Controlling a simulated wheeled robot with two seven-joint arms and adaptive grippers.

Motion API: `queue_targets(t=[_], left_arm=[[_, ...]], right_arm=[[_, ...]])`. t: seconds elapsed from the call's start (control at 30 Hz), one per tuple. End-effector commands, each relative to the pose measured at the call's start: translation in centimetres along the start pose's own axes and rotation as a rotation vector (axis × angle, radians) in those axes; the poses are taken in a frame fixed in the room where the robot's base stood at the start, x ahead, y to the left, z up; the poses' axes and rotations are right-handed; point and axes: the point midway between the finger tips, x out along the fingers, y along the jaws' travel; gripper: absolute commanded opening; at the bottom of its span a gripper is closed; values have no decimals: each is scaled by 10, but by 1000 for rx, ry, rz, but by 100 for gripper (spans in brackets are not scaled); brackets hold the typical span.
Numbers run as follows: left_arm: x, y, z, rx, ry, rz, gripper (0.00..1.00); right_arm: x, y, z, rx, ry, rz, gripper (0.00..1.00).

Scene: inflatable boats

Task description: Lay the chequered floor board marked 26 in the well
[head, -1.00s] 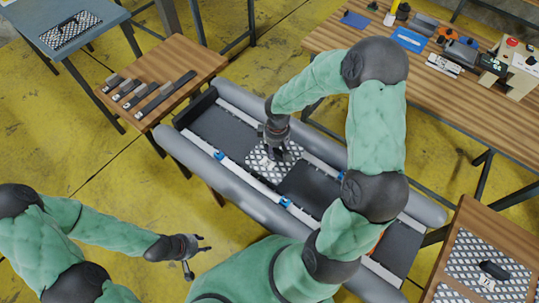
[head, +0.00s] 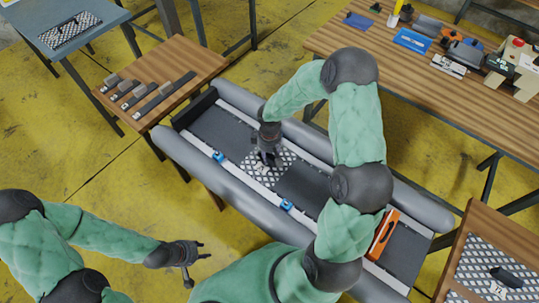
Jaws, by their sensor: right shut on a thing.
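A chequered floor board (head: 283,161) with a pale label lies between dark floor panels in the well of the grey inflatable boat (head: 229,184); the label's number is too small to read. It looks roughly level with the panels, but I cannot tell if it is fully seated. My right gripper (head: 268,160) points down onto the board and is shut on it; the fingers and arm hide part of it. My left gripper (head: 197,264) is open and empty, off the boat's near side.
Blue clips (head: 287,205) sit along the near white rail. An orange tool (head: 383,234) lies at the boat's right part. Other chequered boards lie on the right table (head: 510,262) and the far-left table (head: 68,31). Dark bars (head: 163,96) lie on a small wooden table. A long bench (head: 430,95) holds tools.

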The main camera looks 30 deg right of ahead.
Motion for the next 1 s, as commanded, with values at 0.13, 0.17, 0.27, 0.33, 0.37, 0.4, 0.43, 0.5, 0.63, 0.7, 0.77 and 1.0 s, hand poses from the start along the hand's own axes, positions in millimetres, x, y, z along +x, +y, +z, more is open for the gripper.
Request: queue_targets(t=[0.13,0.17,0.27,0.33,0.37,0.4,0.43,0.5,0.63,0.7,0.77,1.0], left_arm=[[3,-1,0,0,0,0,40],[3,-1,0,0,0,0,40],[2,-1,0,0,0,0,40],[2,-1,0,0,0,0,40],[2,-1,0,0,0,0,40],[2,-1,0,0,0,0,40],[2,-1,0,0,0,0,40],[2,-1,0,0,0,0,40],[0,0,0,0,0,0,40],[-4,1,0,0,0,0,40],[-8,3,0,0,0,0,40],[-28,10,1,0,0,0,40]], right_arm=[[3,0,0,0,0,0,0],[3,0,0,0,-1,0,40],[3,0,0,0,-1,0,58],[2,0,0,0,-1,0,58],[2,0,0,0,-1,0,58],[2,0,0,0,-1,0,58],[2,0,0,-1,-1,0,58],[2,0,0,0,-1,0,58],[0,0,0,-1,-1,0,58],[-7,0,0,0,1,1,58],[-16,0,0,0,1,2,58],[-65,1,-1,0,3,2,58]])
